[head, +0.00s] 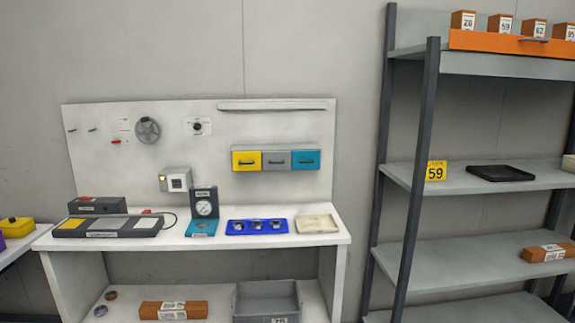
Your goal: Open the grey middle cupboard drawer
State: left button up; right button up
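The grey middle drawer (277,160) sits in a small cupboard (276,145) mounted on the workbench's back panel. It lies between a yellow drawer (246,161) on the left and a teal drawer (306,159) on the right. Each drawer front has a dark handle, and all three fronts look flush and shut. Neither of my grippers shows in the head view.
Below the cupboard, the white bench top (270,245) holds a blue tray (257,227), a pale tray (317,224), a gauge (204,206) and a control panel (110,226). A grey bin (266,302) stands underneath. A shelf rack (420,130) stands at right.

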aim_at(272, 161)
jog(key=i+z, duration=0.2)
jog(key=i, duration=0.4)
jog(key=i+j+z, duration=0.2)
jog(key=i, duration=0.4)
